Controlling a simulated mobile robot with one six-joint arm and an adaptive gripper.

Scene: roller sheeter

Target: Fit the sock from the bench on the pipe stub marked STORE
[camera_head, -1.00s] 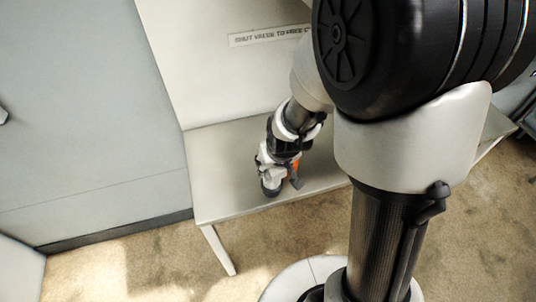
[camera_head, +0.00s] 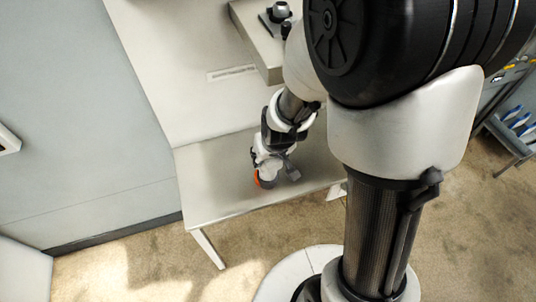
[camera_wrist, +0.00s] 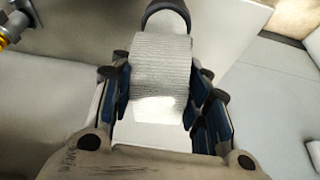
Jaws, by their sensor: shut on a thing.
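My gripper (camera_wrist: 160,88) is shut on a pale grey, ribbed sleeve with a dark ring at its far end, which looks like the sock (camera_wrist: 162,62). The fingers press it from both sides. In the head view my gripper (camera_head: 268,172) is over the bench (camera_head: 215,190), near its front edge. An orange patch shows beside it; I cannot tell whether it belongs to the sock. No STORE mark is readable, so I cannot tell which stub is the marked one.
A grey box (camera_head: 262,42) with a metal fitting (camera_head: 281,11) on top stands at the upper middle. A label strip (camera_head: 232,73) is on the pale panel behind the bench. A metal fitting with a yellow part (camera_wrist: 8,28) shows at the wrist view's upper left. Blue-handled items (camera_head: 518,121) stand at right.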

